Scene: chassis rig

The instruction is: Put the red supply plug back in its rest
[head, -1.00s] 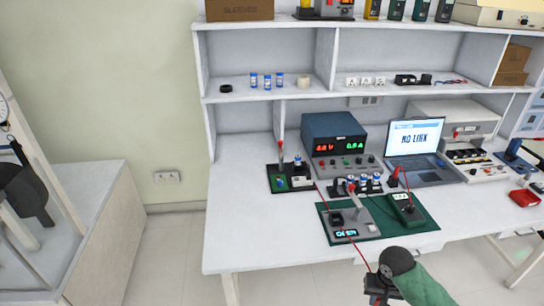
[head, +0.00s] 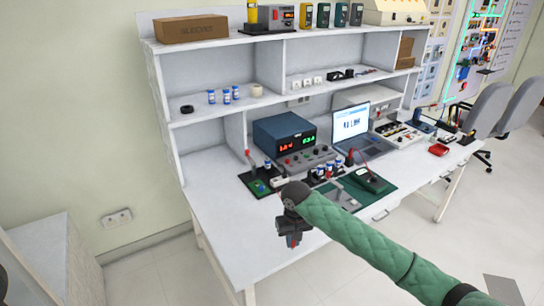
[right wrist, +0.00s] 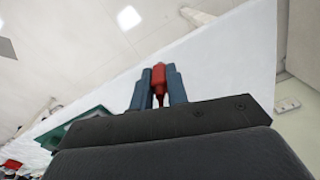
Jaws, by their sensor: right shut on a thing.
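The red supply plug (right wrist: 158,78) is between the two blue-grey fingers of my right gripper (right wrist: 159,74), seen in the right wrist view. I cannot tell which part is the plug's rest. My left gripper is not in view.
My right forearm covers part of the mat and grey test fixture (head: 348,192). The white tabletop (head: 212,195) is bare at left.

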